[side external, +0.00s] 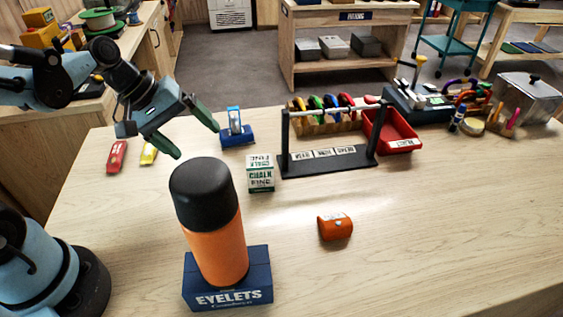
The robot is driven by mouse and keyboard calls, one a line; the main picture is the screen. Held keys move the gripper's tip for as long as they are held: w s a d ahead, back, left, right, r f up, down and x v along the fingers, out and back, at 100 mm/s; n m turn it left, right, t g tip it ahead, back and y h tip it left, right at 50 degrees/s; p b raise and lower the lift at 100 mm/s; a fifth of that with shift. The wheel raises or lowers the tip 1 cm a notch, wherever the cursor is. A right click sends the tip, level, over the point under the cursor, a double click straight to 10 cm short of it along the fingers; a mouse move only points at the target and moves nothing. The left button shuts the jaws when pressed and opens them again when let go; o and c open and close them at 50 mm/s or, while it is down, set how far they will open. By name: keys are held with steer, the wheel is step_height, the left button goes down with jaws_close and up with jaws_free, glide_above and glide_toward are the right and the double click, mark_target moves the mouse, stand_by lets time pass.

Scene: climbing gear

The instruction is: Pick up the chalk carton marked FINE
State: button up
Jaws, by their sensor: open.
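The chalk carton (261,173) is a small white and green box standing on the table near the middle, left of a black rack. Its lettering includes CHALK and a line that looks like FINE, though it is small and hard to read. My gripper (197,141) is above the table to the left of the carton and farther up in the picture. Its two green-tipped fingers are spread apart with nothing between them. It is not touching the carton.
An orange bottle with a black cap (212,225) stands on a blue EYELETS box (228,282) in front of the carton. The black rack (330,158) stands right of it. A blue holder (237,135) stands behind. An orange block (334,226) lies front right.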

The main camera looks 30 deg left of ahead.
steer(key=w+f+n+h, duration=0.1)
steer(key=w+n+h, duration=0.2)
steer(key=n, duration=0.2)
steer(key=n+h, duration=0.6)
steer(key=n, duration=0.1)
glide_toward(258, 162)
steer(key=shift+w+d+f, duration=0.3)
steer(key=shift+w+d, duration=0.05)
steer(key=shift+d, duration=0.1)
steer(key=shift+w+d+f, duration=0.3)
steer(key=shift+d+f, duration=0.05)
steer(key=shift+d, duration=0.15)
steer(key=shift+x, duration=2.75)
steer(key=shift+s+d+r, duration=0.1)
steer(key=shift+s, duration=0.1)
steer(key=c, duration=1.4)
steer(key=shift+r, duration=0.15)
